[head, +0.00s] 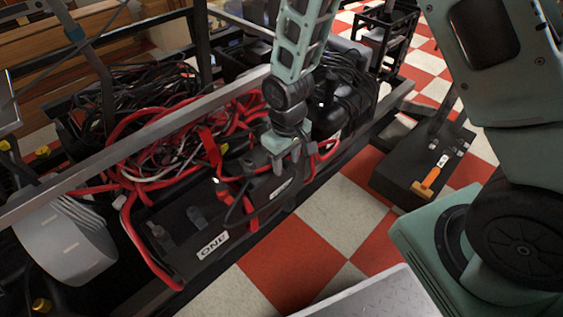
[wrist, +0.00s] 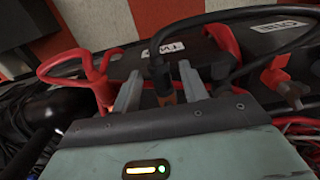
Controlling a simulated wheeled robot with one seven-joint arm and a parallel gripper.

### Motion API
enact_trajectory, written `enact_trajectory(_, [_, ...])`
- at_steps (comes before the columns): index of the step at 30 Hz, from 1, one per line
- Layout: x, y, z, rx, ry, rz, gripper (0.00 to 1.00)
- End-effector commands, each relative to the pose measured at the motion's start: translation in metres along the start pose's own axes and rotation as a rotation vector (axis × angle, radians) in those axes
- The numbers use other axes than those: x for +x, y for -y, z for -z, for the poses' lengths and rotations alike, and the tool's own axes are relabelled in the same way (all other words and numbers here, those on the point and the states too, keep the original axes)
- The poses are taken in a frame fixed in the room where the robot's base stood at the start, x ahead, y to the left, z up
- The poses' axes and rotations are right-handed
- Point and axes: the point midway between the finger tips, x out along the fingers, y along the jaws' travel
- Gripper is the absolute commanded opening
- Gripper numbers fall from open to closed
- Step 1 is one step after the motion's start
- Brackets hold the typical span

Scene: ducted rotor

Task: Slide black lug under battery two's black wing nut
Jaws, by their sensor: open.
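Battery two (wrist: 130,62), with its TWO label, lies below my gripper (wrist: 158,88) in the wrist view. My gripper is open, and its two grey fingers stand on either side of a black cable end with a copper-coloured piece (wrist: 166,98), probably the black lug. The black cable (wrist: 235,68) arches from there to the right. I cannot make out the black wing nut apart from the lug, nor whether the lug is under it. In the head view my gripper (head: 283,165) points down over battery two, whose label (head: 281,188) shows just below it.
Battery one (head: 180,262), labelled ONE, lies to the lower left. Red cables (head: 130,165) and tangled black cables (head: 135,95) crowd behind. A grey metal rail (head: 110,150) crosses the frame. An orange-handled tool (head: 428,178) lies on a black base at right. Checkered floor (head: 310,235) is clear in front.

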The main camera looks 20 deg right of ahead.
Motion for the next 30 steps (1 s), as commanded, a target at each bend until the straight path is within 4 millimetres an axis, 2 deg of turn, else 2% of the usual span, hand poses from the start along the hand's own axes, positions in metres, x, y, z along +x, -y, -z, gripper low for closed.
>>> enact_trajectory(5, [0.0,0.0,0.0,0.0,0.0,0.0,0.44])
enact_trajectory(6, [0.0,0.0,0.0,0.0,0.0,0.0,0.41])
enact_trajectory(10, [0.0,0.0,0.0,0.0,0.0,0.0,0.05])
enact_trajectory(11, [0.0,0.0,0.0,0.0,0.0,0.0,0.0])
enact_trajectory(19, [0.0,0.0,-0.002,-0.001,0.001,0.0,0.0])
enact_trajectory(30, [0.0,0.0,-0.016,-0.001,0.002,0.0,0.0])
